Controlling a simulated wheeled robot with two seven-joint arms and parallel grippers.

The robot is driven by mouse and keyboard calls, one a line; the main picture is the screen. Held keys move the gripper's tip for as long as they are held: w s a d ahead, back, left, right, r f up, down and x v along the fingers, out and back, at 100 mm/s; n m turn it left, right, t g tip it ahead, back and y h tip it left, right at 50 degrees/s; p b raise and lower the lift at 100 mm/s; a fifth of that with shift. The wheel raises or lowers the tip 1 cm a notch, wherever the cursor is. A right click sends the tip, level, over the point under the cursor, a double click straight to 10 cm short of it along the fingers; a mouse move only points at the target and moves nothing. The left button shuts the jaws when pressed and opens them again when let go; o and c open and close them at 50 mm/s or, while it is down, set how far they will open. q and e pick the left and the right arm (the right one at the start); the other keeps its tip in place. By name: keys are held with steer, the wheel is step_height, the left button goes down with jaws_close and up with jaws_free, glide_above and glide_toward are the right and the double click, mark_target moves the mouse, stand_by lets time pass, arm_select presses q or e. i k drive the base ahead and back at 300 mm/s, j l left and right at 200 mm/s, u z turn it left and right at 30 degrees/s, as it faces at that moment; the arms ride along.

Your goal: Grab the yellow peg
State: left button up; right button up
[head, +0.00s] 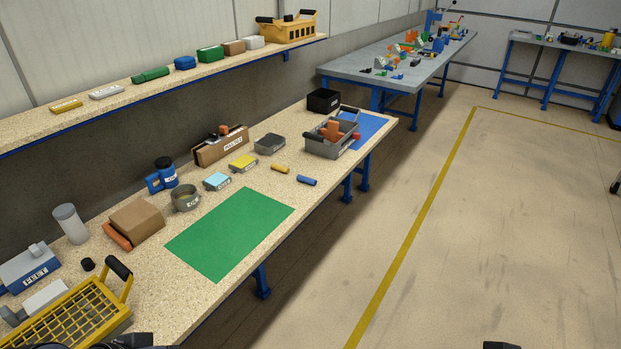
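The yellow peg (280,169) is a small short cylinder lying on its side on the speckled workbench (225,185), beyond the green mat. A similar blue peg (307,181) lies just to its right, nearer the bench's front edge. Dark parts of my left gripper (130,341) show at the bottom edge, by the yellow basket and far from the peg. A small dark piece of my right gripper (500,345) shows at the bottom right, over the floor. Both are mostly cut off, so their opening is hidden. Nothing touches the yellow peg.
A green mat (230,232) lies clear on the bench. A grey crate (335,148) with orange items stands right of the pegs, and a yellow box (243,163) stands left. A yellow basket (70,315) is at the near end. The floor at right is open.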

mark_target(274, 166)
steer(key=i+l+u, duration=0.45)
steer(key=i, duration=0.2)
steer(key=i+u, duration=0.3)
steer(key=i, duration=0.3)
steer(key=i+u, duration=0.35)
steer(key=i, duration=0.25)
steer(key=i+l+u, duration=0.3)
steer(key=i, duration=0.25)
